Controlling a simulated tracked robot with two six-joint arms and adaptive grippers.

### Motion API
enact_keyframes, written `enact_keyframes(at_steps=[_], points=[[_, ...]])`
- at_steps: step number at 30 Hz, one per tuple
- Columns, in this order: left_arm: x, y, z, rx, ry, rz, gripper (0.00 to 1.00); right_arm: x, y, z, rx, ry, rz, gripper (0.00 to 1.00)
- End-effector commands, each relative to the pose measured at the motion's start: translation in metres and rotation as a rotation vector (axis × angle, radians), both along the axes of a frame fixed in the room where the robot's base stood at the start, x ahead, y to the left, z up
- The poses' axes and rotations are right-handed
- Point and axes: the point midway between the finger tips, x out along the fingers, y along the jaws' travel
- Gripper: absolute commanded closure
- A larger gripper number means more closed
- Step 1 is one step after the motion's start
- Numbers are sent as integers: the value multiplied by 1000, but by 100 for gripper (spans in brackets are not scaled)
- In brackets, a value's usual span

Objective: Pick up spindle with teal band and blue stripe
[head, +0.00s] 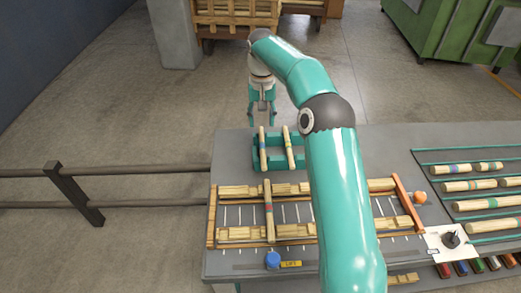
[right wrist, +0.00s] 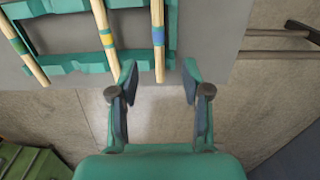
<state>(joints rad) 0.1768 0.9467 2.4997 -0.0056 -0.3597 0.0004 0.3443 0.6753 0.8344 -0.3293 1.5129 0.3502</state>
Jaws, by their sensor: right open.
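A pale wood spindle (right wrist: 159,62) with a blue band, possibly with teal beside it, lies in the teal cradle (right wrist: 75,68). In the head view it is the left spindle (head: 263,140) in the cradle (head: 277,168). My right gripper (head: 261,120) is open and empty beyond the cradle's far edge. In the right wrist view, the spindle's end appears between the open fingertips of the gripper (right wrist: 159,75), apart from both; the height gap is unclear. My left gripper is not in view.
A rack (head: 470,200) stands right. My arm hides part of the table.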

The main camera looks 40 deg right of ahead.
Motion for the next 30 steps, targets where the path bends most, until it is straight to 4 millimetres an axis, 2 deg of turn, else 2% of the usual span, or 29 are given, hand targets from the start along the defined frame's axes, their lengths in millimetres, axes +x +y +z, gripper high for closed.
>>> enact_keyframes(at_steps=[3, 6, 14, 24, 30], points=[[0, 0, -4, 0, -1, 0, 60, -2, 0, -26, 2, 4, 0, 52], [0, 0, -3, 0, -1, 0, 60, -1, 0, -39, 1, 2, 0, 52], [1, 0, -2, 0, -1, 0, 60, -1, -1, -55, 0, 1, -2, 52], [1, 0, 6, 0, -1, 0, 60, -1, -3, -98, 1, 2, -3, 52], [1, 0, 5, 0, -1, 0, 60, -1, -3, -102, -1, -1, -4, 52]])
